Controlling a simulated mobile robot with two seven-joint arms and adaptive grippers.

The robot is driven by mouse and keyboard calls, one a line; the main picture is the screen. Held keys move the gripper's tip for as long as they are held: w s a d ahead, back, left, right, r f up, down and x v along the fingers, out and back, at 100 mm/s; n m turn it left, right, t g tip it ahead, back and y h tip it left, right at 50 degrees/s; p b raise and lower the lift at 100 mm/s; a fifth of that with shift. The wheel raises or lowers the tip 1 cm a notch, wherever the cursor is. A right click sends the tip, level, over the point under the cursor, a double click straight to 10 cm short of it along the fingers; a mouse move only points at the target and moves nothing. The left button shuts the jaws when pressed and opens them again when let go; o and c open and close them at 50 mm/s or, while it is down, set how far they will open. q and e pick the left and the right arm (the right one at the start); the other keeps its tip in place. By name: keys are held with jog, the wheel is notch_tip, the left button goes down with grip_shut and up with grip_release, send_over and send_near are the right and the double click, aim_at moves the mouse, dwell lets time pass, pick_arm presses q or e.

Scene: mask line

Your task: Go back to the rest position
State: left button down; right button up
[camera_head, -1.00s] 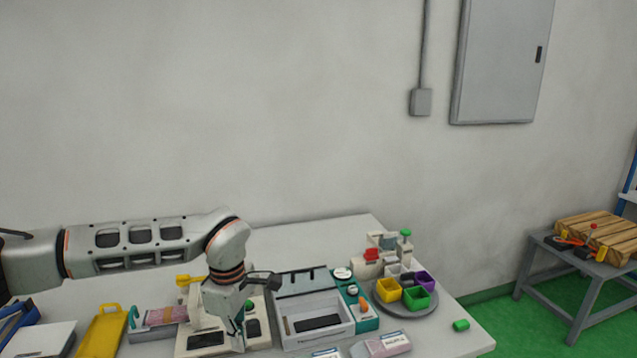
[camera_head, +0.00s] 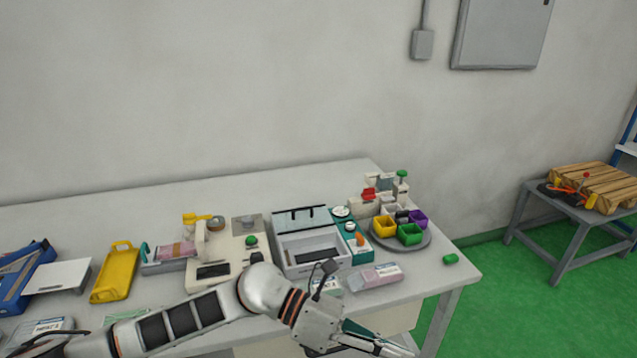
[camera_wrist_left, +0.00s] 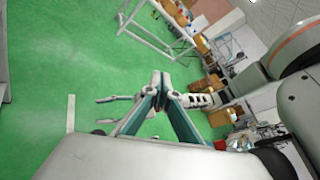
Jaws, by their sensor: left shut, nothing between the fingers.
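My left arm comes in from the left along the front of the table in the head view. My left gripper (camera_head: 378,345) is past the table's front edge, low in the picture, pointing right and down. In the left wrist view its fingers (camera_wrist_left: 160,80) meet at the tips with nothing between them, above green floor.
The white table (camera_head: 330,180) holds a yellow tray (camera_head: 116,272), a cream machine (camera_head: 232,272), a white open box (camera_head: 305,243), a round plate of coloured cups (camera_head: 428,241) and pink-and-white packs (camera_head: 375,277). A grey stand with wooden slats (camera_head: 598,186) is at the right.

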pick_arm(q)
jog(key=w+r+n+t+h, duration=0.5)
jog(key=n+t+h, duration=0.3)
jog(key=n, duration=0.6)
jog(key=w+a+f+n+t+y, duration=0.35)
jog(key=a+n+t+y, duration=0.2)
jog(key=n, duration=0.35)
jog(key=w+a+f+n+t+y, duration=0.3)
jog(key=a+f+n+t+y, duration=0.15)
jog(key=a+n+t, duration=0.3)
jog(key=s+a+f+n+y, duration=0.3)
jog(key=a+f+n+y, duration=0.3)
jog(key=a+f+n, duration=0.6)
jog(key=s+a+f+n+g+y, duration=0.2)
jog(key=s+a+f, duration=0.3)
jog(key=f, duration=0.3)
jog(key=s+a+f+n+g+y, duration=0.2)
jog(key=s+a+f+g, duration=0.1)
jog(key=s+f, duration=0.5)
jog(key=shift+a, duration=0.9)
pick_arm(e)
jog(key=shift+s+d+f, duration=0.3)
jog(key=shift+d+f, duration=0.25)
jog(key=shift+f, duration=0.2)
